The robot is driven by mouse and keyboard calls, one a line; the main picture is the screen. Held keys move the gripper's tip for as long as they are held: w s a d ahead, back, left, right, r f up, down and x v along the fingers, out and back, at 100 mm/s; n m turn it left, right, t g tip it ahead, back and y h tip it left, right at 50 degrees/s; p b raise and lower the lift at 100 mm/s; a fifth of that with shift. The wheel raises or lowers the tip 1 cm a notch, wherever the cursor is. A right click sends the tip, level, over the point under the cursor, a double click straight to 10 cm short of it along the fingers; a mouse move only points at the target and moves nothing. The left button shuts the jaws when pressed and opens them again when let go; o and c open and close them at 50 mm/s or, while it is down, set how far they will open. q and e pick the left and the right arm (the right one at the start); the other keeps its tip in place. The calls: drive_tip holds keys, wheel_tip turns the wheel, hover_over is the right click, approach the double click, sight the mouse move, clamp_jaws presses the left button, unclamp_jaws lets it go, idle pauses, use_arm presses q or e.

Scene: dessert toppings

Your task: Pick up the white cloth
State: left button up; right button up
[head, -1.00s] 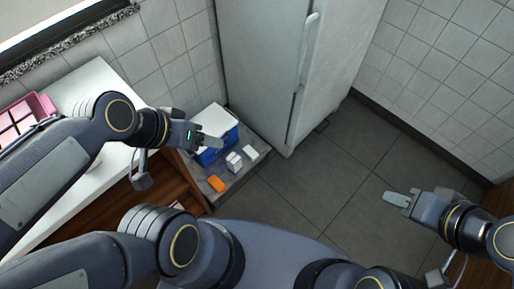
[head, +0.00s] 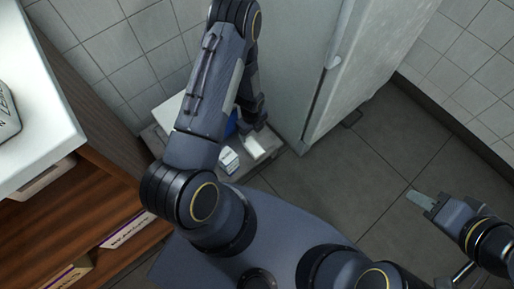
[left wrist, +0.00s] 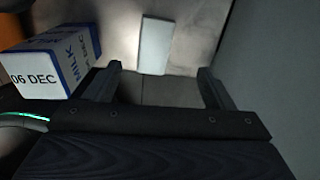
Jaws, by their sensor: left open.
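The white cloth (head: 262,146) is a small flat white rectangle on the grey surface beside the fridge. In the left wrist view the cloth (left wrist: 154,45) lies beyond the fingertips, roughly centred between them. My left gripper (left wrist: 160,70) is open and empty, with its two fingers apart. In the head view my left gripper (head: 254,124) is just above the cloth's far end, partly hidden by its own arm. My right gripper (head: 421,200) hangs over the floor at the right, away from the cloth; its finger gap cannot be made out.
A milk carton (left wrist: 50,68) stands left of the cloth, close to my left finger; it also shows in the head view (head: 229,160). A blue box with a white lid (head: 170,108) is behind my arm. The fridge (head: 290,60) rises close on the right.

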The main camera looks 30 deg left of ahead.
sight(253, 145)
use_arm(q)
drive_tip(key=shift+m, duration=0.6)
drive_tip(key=f+b, duration=0.1)
drive_tip(key=f, duration=0.2)
drive_tip(key=f+b, duration=0.1)
drive_tip(key=f, duration=0.3)
drive_tip(key=f+b, duration=0.1)
drive_tip(key=f, duration=0.3)
drive_tip(key=shift+s+d+b, duration=0.1)
drive_tip(key=shift+s+b, duration=0.2)
drive_tip(key=shift+s, duration=0.05)
drive_tip(key=shift+r, duration=0.1)
drive_tip(key=c, duration=1.1)
drive_tip(key=shift+o, duration=0.2)
drive_tip(key=shift+r, duration=0.15)
